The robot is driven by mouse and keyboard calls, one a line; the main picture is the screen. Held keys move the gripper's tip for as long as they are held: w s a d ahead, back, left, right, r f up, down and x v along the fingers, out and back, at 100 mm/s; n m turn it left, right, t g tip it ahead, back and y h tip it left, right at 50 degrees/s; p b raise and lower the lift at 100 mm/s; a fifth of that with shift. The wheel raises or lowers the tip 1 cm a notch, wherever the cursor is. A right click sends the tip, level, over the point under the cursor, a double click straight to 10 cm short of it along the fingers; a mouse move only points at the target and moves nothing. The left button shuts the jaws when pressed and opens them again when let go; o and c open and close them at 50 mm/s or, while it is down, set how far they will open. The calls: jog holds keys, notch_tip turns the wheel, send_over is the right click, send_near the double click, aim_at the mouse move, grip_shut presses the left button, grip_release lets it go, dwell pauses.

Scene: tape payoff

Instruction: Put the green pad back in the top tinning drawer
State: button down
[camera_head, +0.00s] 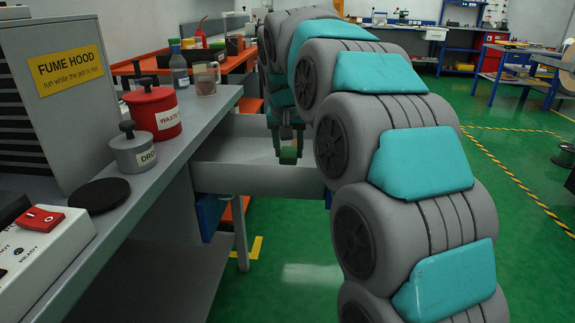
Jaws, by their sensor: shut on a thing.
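The green pad (288,156) is a small green block held at the lower end of my gripper (287,143). My gripper points down and is shut on it. The grey drawer (245,180) is pulled out to the right from under the bench. The pad shows against the drawer's open inside, near its outer end. I cannot tell whether the pad touches the drawer floor. My arm crosses in front of the drawer's right end and hides it.
The bench top (212,105) holds a red waste pot (153,112), a grey dross pot (134,152), a glass mug (206,80) and a black disc (100,194). The fume hood (70,90) stands at left. A blue part (209,213) sits below the drawer.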

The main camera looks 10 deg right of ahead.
jog(key=shift+f, duration=2.3)
jog(key=shift+f, duration=0.15)
jog(key=shift+c, duration=1.5)
grip_release()
jog(key=v, duration=1.2)
